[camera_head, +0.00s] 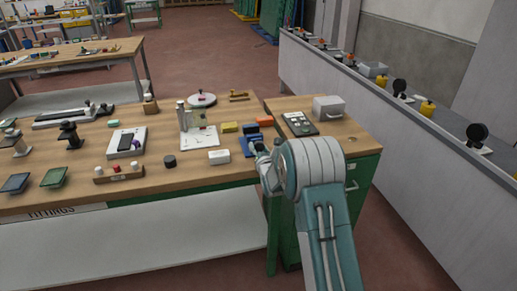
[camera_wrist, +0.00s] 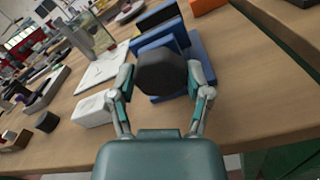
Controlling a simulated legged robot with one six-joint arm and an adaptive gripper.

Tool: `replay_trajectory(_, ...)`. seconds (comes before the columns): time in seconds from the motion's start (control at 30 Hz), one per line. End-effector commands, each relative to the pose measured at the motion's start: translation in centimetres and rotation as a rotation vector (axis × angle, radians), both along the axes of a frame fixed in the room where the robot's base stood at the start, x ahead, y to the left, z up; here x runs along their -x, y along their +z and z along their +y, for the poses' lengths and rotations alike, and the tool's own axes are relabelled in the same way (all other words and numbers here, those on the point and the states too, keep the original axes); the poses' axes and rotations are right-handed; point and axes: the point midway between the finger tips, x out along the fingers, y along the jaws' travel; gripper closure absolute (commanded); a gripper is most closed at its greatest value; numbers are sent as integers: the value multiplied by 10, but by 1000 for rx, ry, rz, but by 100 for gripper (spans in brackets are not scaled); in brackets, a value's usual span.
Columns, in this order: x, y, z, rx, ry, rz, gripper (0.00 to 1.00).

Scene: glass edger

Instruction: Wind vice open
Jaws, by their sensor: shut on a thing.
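The vice (camera_wrist: 196,53) is blue and stands on the wooden bench near its front edge, with upright jaw blocks on a flat base. In the wrist view a dark, many-sided knob (camera_wrist: 161,72) sits in front of the vice. My gripper (camera_wrist: 160,82) is shut on this knob, one finger on each side. In the head view the vice (camera_head: 250,139) is partly hidden by my gripper (camera_head: 259,152) and arm. The gap between the vice jaws is mostly hidden behind the knob.
A white block (camera_head: 219,157) lies left of the vice. A dark round puck (camera_head: 170,161) is further left. A green cabinet (camera_head: 362,176) carries a keypad device (camera_head: 299,124) and a grey box (camera_head: 328,107) at right.

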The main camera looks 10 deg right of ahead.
Motion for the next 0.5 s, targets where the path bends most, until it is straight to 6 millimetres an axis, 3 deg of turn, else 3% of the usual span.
replay_trajectory(0.03, 2, -8, 0, -1, 1, 18, 84)
replay_trajectory(0.27, 2, -8, 1, -2, 1, 18, 84)
replay_trajectory(0.3, 2, -8, 1, -2, 1, 19, 18)
replay_trajectory(0.33, 2, -8, 1, -2, 1, 18, 5)
replay_trajectory(0.5, 1, -4, 0, -2, 0, 10, 2)
